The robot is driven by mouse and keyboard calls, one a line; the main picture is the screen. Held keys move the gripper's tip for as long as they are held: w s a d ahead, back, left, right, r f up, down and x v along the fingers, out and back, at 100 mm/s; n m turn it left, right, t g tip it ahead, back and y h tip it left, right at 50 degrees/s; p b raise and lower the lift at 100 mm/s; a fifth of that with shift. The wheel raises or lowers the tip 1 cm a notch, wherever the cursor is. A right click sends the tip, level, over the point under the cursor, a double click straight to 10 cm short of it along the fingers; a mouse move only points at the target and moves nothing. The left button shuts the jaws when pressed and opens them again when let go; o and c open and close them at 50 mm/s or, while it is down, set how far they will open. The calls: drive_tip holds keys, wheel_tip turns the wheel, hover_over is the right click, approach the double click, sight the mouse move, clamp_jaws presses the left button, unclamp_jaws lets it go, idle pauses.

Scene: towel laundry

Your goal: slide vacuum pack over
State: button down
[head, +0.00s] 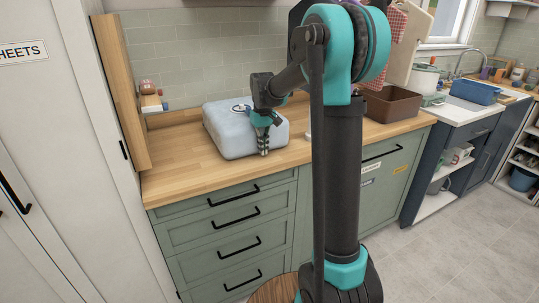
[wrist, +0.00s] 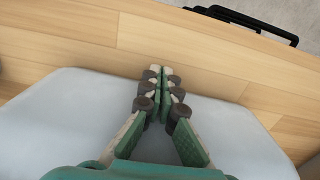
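The vacuum pack (head: 228,139) is a pale grey-blue, pillow-like block lying flat on the wooden counter, with a round valve on top. It also fills the lower part of the wrist view (wrist: 80,115). My gripper (head: 264,152) points down at the pack's near side, right of its middle. In the wrist view, its fingertips (wrist: 160,72) meet with nothing visible between them, at the pack's edge over bare wood. I cannot tell whether the fingers touch the pack. My wrist hides part of the pack's top.
The wooden counter (head: 180,182) is bare left of and in front of the pack. A wooden side panel (head: 121,90) and small items on a shelf (head: 151,104) stand at the left. A brown bin (head: 393,104) stands to the right. Green drawers (head: 232,217) are below.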

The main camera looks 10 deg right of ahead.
sight(254, 139)
drive_tip(key=w+a, duration=0.1)
drive_tip(key=w, duration=0.1)
drive_tip(key=w+a, duration=0.1)
drive_tip(key=w, duration=0.2)
drive_tip(key=w+a, duration=0.1)
drive_tip(key=w, duration=0.2)
wheel_tip(254, 139, up, 12)
drive_tip(key=shift+d+f, duration=0.1)
drive_tip(key=shift+f, duration=0.05)
drive_tip(key=s+d+f, duration=0.2)
drive_tip(key=s+f, duration=0.1)
drive_tip(key=s, duration=0.2)
drive_tip(key=s+d+f+m+t, duration=0.1)
drive_tip(key=s+d+f, duration=0.1)
drive_tip(key=s+f, duration=0.1)
drive_tip(key=s+d+f+m+t, duration=0.1)
drive_tip(key=s+d+f, duration=0.1)
drive_tip(key=s, duration=0.4)
drive_tip(key=shift+s+f, duration=0.35)
drive_tip(key=shift+f, duration=0.25)
drive_tip(key=s+d+f+m+t, duration=0.1)
drive_tip(key=s+d+f, duration=0.1)
drive_tip(key=s+f, duration=0.5)
drive_tip(key=s+d+f+m+t, duration=0.1)
drive_tip(key=s+f, duration=0.6)
drive_tip(key=s, duration=0.8)
drive_tip(key=shift+d+f, duration=0.25)
drive_tip(key=shift+d, duration=0.25)
